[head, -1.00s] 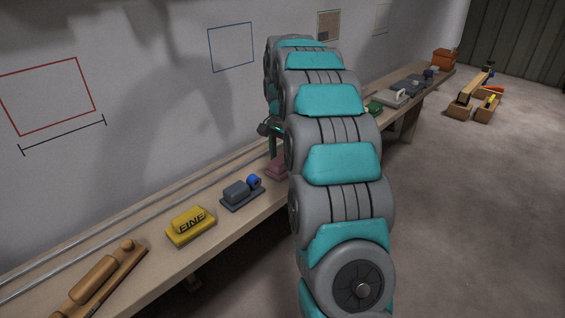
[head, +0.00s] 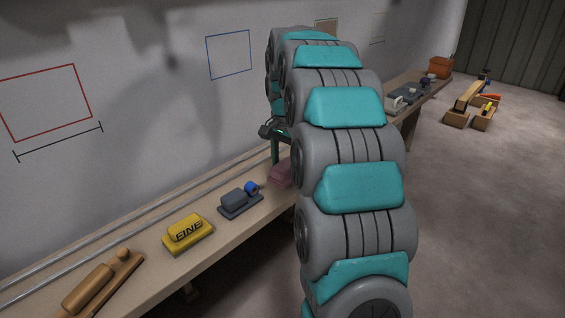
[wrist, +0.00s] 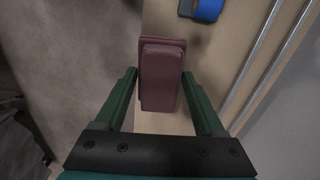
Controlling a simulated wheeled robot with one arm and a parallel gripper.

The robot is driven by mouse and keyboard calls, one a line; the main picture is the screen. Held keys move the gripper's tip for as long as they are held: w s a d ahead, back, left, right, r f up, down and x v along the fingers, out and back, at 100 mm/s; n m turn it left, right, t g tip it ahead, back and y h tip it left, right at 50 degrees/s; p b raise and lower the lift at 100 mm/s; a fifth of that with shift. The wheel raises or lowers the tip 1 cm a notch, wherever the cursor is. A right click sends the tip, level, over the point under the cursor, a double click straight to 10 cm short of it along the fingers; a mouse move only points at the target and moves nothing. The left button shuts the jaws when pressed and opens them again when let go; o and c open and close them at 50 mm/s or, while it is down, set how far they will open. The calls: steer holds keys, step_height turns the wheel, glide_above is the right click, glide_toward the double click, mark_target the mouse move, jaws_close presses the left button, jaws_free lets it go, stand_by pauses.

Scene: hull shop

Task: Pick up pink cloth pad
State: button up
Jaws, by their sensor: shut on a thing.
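The pink cloth pad (wrist: 162,75) is a dull pink block with a handle-like raised top. In the wrist view it sits between the two green fingers of my gripper (wrist: 159,74), which is shut on it. In the head view the pad (head: 281,175) shows beside my arm, partly hidden by it, at the bench. My gripper (head: 276,150) is mostly hidden there, with one green finger visible above the pad. I cannot tell whether the pad touches the bench top.
The long wooden bench (head: 150,238) runs along the wall. A grey block with a blue roll (head: 238,201), a yellow "FINE" block (head: 187,233) and a wooden tool (head: 100,285) lie left of the pad. An orange box (head: 440,67) stands at the far end.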

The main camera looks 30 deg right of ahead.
steer(key=s+a+r+b, duration=0.1)
steer(key=s+a, duration=0.1)
steer(key=s, duration=0.9)
steer(key=shift+s+r, duration=0.1)
steer(key=o, duration=0.9)
steer(key=shift+c, duration=0.2)
steer(key=c, duration=0.7)
